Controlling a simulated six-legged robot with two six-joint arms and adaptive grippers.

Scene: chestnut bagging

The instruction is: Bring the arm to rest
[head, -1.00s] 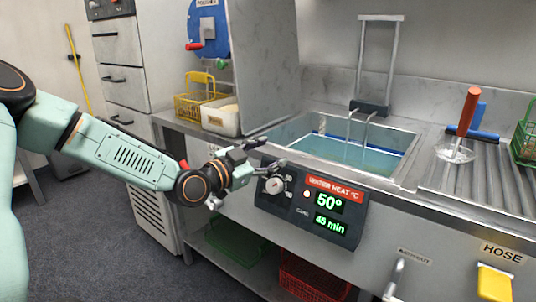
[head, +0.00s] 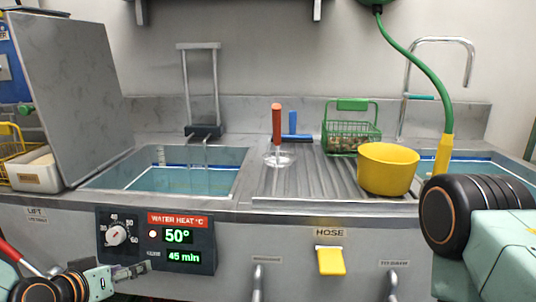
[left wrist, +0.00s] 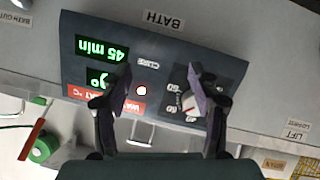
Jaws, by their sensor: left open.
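My left gripper (head: 84,270) is at the lower left of the head view, low in front of the bath's control panel (head: 156,240). In the left wrist view its two fingers (left wrist: 160,88) are spread apart with nothing between them. The panel shows upside down behind them, with the dial (left wrist: 190,104) near one finger. I cannot tell whether the finger touches it. The panel reads 50° and 45 min. Part of my right arm (head: 480,225) shows at the right edge of the head view; its gripper is out of the picture.
The water bath (head: 180,181) has a lift frame (head: 186,90) behind it. The ribbed drainboard (head: 320,180) holds a red-handled tool (head: 277,125), a green basket of chestnuts (head: 350,128) and a yellow bowl (head: 388,169). A green hose (head: 420,60) hangs at right. A yellow HOSE lever (head: 331,261) sticks out in front.

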